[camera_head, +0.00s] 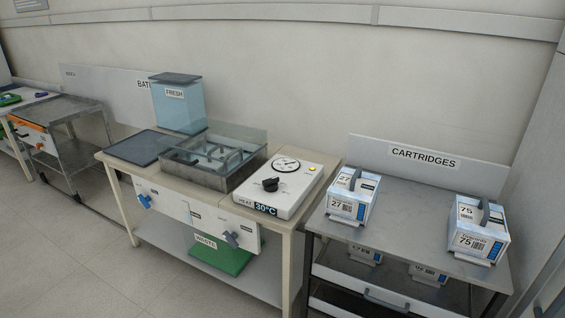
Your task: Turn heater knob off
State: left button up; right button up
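The heater (288,196) is a white box on the right end of the bench. Its black knob (270,185) sits on the sloped top, and I cannot tell its setting exactly. A round dial gauge (286,164) is behind the knob. A display (266,209) on the front reads 30°C beside the word HEAT. A small yellowish light (311,168) shows near the dial. Neither of my grippers is in view.
A metal bath (215,160) with a clear lid stands left of the heater, beside a blue FRESH tank (178,104). Two cartridges, 27 (350,197) and 75 (478,229), stand on the right cart.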

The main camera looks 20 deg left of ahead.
aim_at(271, 185)
jog(key=i+z, duration=0.1)
jog(key=i, duration=0.4)
jog(key=i+j+z, duration=0.1)
jog(key=i, duration=0.4)
